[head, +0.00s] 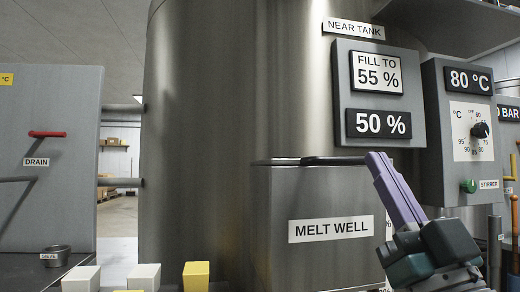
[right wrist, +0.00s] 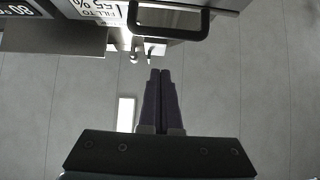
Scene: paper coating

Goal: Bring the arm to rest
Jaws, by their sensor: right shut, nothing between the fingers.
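My right gripper (head: 382,168) has purple fingers and stands raised in front of the right side of the melt well (head: 310,250). Its fingers are closed together with nothing between them. In the right wrist view the shut fingers (right wrist: 158,80) point up the picture, below the dark handle (right wrist: 168,35). My left gripper is in neither view.
The near tank (head: 200,130) fills the middle, with a 50 % display (head: 378,124) on its panel. A box with an 80 °C display (head: 470,80), dial and green stirrer button stands right. A red drain handle (head: 47,134) is left. White blocks (head: 144,278) and a yellow block (head: 196,276) stand at the front.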

